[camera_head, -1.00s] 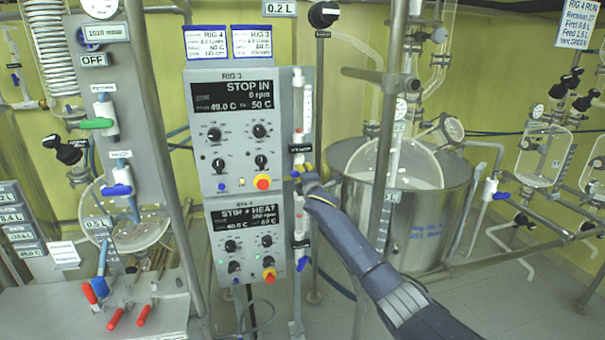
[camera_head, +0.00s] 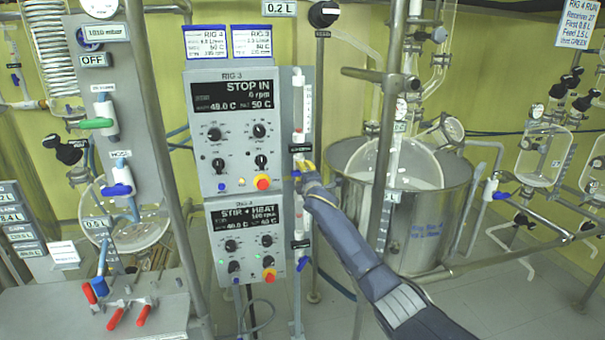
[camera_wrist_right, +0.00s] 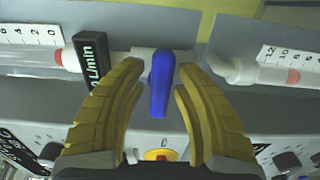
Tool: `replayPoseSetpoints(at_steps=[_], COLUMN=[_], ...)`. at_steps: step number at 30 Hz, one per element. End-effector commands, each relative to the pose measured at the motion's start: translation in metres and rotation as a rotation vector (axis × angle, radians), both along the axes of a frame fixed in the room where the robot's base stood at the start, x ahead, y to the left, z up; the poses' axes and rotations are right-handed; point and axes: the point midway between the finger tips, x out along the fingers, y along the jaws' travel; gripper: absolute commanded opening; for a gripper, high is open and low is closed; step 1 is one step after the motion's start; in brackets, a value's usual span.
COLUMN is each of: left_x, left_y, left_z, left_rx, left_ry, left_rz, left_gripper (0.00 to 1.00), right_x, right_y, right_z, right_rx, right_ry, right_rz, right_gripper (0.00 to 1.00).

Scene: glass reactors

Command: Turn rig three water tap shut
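The rig three control panel (camera_head: 235,85) reads "STOP IN" in the head view. On the grey strip along its right side is a flow meter (camera_head: 299,105), with my right gripper (camera_head: 305,170) at the tap below it. In the right wrist view the tap's blue lever (camera_wrist_right: 160,85) lies between the two yellow fingers of my right gripper (camera_wrist_right: 160,110). The fingers are open around the lever, with a visible gap on its left and a smaller one on its right. In the head view the gripper mostly hides this tap. My left gripper is not in view.
The rig four panel (camera_head: 245,240) is directly below, with another blue tap lever (camera_head: 303,264) beside it. A red and yellow button (camera_head: 263,182) sits close to my gripper's left. A large steel vessel (camera_head: 425,225) and an upright pole (camera_head: 383,150) stand to the right.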

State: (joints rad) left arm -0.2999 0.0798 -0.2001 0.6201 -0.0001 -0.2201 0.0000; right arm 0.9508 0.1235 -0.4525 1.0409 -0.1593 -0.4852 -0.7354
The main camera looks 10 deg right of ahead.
Motion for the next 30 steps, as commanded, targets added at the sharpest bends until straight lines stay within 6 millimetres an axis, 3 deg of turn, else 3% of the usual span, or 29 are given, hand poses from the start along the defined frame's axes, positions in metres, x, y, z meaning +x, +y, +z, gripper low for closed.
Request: replayPoseSetpoints(at_steps=[3, 16, 30], left_x=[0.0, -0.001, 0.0], left_y=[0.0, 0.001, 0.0], left_z=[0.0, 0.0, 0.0], left_rx=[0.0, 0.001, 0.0], left_ry=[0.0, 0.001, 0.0], left_rz=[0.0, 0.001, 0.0], left_gripper=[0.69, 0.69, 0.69], right_x=[0.0, -0.008, -0.066], right_y=[0.0, -0.001, -0.004], right_z=[0.0, -0.002, -0.001], right_rx=[-0.001, -0.001, -0.001], right_ry=[0.0, 0.001, 0.0], right_rz=[0.0, 0.0, 0.001], right_gripper=[0.42, 0.42, 0.42])
